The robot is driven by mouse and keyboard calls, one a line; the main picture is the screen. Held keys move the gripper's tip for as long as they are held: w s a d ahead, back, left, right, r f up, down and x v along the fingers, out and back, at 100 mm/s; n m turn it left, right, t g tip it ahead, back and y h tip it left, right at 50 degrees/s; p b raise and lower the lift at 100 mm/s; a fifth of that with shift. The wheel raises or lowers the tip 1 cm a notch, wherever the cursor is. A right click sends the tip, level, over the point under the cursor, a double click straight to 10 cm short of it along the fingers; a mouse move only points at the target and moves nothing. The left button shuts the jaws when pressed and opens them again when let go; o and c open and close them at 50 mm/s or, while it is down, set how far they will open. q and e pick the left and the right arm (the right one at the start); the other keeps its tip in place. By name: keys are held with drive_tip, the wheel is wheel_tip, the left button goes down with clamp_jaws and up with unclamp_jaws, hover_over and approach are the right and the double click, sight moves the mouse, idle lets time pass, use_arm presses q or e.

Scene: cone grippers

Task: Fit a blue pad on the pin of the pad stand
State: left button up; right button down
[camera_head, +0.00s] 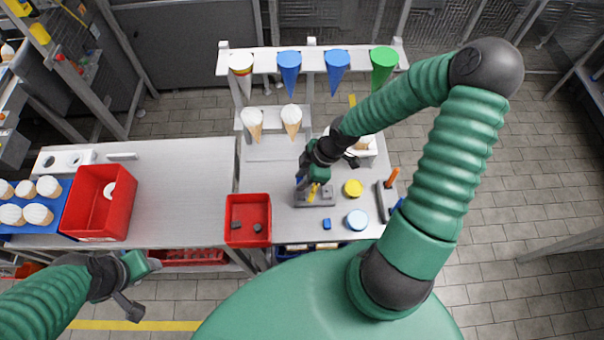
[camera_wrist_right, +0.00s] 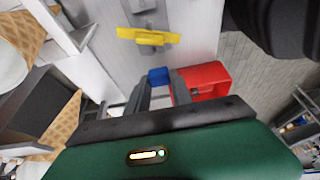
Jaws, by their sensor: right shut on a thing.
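My right gripper (camera_head: 301,184) hangs low over the work table. In the right wrist view its two grey fingers (camera_wrist_right: 160,86) are shut on a small blue pad (camera_wrist_right: 158,76). A grey pad stand (camera_head: 326,195) with a yellow bar (camera_wrist_right: 150,38) lies just beyond the fingertips. I cannot make out the pin clearly. The held pad appears apart from the stand. Another small blue pad (camera_head: 327,223) lies on the table in front of the stand. My left gripper (camera_head: 146,264) is at the lower left, away from the table's work area; its fingers are unclear.
A red tray (camera_head: 247,198) with dark pieces stands left of the stand. A yellow disc (camera_head: 352,188), a pale blue disc (camera_head: 357,220) and a dark holder with an orange peg (camera_head: 391,178) are at right. A cone rack (camera_head: 262,62) stands behind. A red bin (camera_head: 100,205) is far left.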

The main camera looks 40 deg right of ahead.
drive_tip(key=shift+w+d+f, duration=0.1)
drive_tip(key=shift+d+f, duration=0.05)
drive_tip(key=shift+d, duration=0.3)
drive_tip(key=shift+d+p, duration=0.1)
drive_tip(key=shift+p, duration=0.2)
drive_tip(key=shift+s+b+x, duration=0.2)
drive_tip(key=shift+b+x, duration=0.45)
drive_tip(key=shift+x, duration=0.35)
drive_tip(key=shift+s+a+f+b, duration=0.1)
drive_tip(key=shift+a+f+b, duration=0.15)
drive_tip(key=shift+f, duration=0.4)
use_arm(q)
drive_tip(key=shift+x, duration=0.75)
use_arm(e)
drive_tip(key=shift+d+f, duration=0.1)
drive_tip(key=shift+f, duration=0.05)
drive_tip(key=shift+d, duration=0.35)
drive_tip(key=shift+a, duration=0.1)
use_arm(q)
drive_tip(key=shift+d+r+p, duration=0.25)
drive_tip(key=shift+r+p, duration=0.05)
drive_tip(key=shift+r, duration=0.15)
use_arm(e)
drive_tip(key=shift+a, duration=0.2)
